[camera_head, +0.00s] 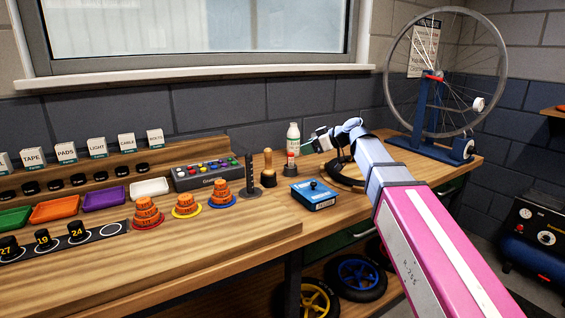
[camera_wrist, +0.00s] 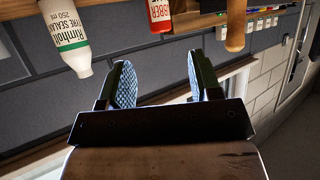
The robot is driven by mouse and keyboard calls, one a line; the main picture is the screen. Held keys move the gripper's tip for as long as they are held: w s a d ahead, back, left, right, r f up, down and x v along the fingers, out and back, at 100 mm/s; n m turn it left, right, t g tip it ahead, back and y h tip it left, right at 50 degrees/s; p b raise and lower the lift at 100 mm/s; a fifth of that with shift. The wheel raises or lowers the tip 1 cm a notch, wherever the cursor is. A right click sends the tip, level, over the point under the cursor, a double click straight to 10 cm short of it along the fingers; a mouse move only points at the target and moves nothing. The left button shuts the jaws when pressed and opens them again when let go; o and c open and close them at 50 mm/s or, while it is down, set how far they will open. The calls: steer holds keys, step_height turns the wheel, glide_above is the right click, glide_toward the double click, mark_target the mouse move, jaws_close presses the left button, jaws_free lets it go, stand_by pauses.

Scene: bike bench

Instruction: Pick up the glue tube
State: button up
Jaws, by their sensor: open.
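The glue tube is most likely the small red tube (camera_head: 291,158) standing upright in a dark base on the bench, in front of a white bottle. In the wrist view a red tube (camera_wrist: 158,14) with white letters, partly cut off, shows at the top edge, beyond my fingertips. My gripper (camera_head: 312,143) is just right of the white bottle and the red tube in the head view, above the bench. In the wrist view my gripper (camera_wrist: 160,78) has its two blue-padded fingers apart with nothing between them.
The white sealant bottle (camera_head: 293,139) stands close behind the red tube; it also shows in the wrist view (camera_wrist: 65,35). A wooden-handled tool (camera_head: 268,160) stands to the left. A blue box (camera_head: 313,194) lies in front. A wheel stand (camera_head: 430,125) is at right.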

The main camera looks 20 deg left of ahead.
mark_target(287, 166)
steer(key=x, duration=1)
steer(key=shift+s+f, duration=0.1)
steer(key=shift+f, duration=0.1)
steer(key=c, duration=1)
